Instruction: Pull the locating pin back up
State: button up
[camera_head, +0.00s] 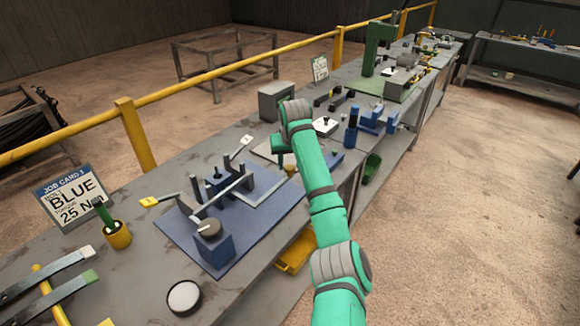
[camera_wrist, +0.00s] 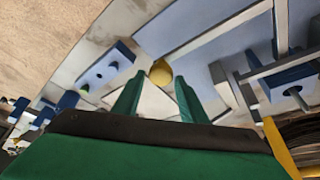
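A round yellow knob (camera_wrist: 161,72) shows in the wrist view, just beyond and between my fingertips; I cannot tell whether it belongs to the locating pin. My gripper (camera_wrist: 159,80) has its two green fingers apart, with narrow gaps on either side of the knob. In the head view my gripper (camera_head: 280,146) is low over a pale plate on the bench, and my arm hides what lies under it. A blue block (camera_wrist: 108,68) with dark holes and a green spot lies left of the fingers in the wrist view. No pin shaft is clearly visible.
A blue base plate (camera_head: 268,224) with grey bars and a blue post stands at the near left. A grey box (camera_head: 275,101) stands behind my gripper. A blue upright tool (camera_head: 351,128) and blue fixture (camera_head: 379,117) stand to the right. A yellow rail runs behind the bench.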

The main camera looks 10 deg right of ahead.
jog(key=shift+o, duration=0.5)
jog(key=v, duration=1)
jog(key=shift+s+r, duration=0.2)
jog(key=shift+r, duration=0.15)
